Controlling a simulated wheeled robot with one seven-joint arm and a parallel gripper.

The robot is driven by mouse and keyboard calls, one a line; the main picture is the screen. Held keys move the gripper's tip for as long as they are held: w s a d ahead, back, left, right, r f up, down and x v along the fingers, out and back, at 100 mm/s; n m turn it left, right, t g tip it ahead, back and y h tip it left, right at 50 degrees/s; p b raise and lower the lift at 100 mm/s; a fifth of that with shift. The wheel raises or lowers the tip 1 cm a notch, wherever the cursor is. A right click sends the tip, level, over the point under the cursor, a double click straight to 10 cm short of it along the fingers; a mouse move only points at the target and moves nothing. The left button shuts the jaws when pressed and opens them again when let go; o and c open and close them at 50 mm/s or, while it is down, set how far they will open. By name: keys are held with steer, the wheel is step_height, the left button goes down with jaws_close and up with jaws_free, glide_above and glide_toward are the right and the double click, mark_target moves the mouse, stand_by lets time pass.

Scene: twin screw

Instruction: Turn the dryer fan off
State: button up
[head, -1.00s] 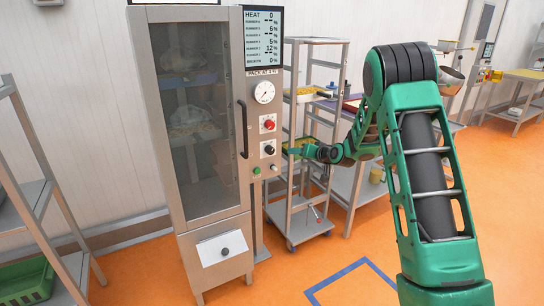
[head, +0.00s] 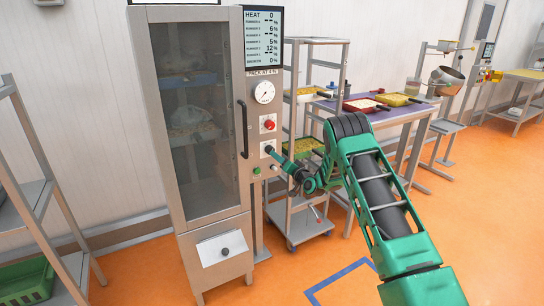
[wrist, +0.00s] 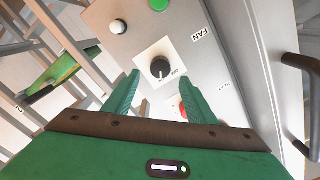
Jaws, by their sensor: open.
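The dryer (head: 190,130) is a tall grey cabinet with a glass door and a control strip on its right side. The black fan knob (wrist: 160,68) sits on a white square plate, beside the word FAN, in the wrist view. In the head view the knob's spot is largely covered by my gripper (head: 271,152). My gripper (wrist: 159,78) is open, its two green fingers on either side of the knob's plate. The knob shows between the fingertips; I cannot tell whether they touch it.
A red knob (head: 268,125) and gauge (head: 264,92) are above; a green button (head: 257,171) is below. The door handle (head: 243,128) stands out left of the strip. A rack cart (head: 297,225) stands close on the right. Orange floor in front is clear.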

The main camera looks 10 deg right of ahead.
mark_target(270, 150)
steer(key=x, duration=0.7)
steer(key=shift+s, duration=0.1)
steer(key=c, duration=1)
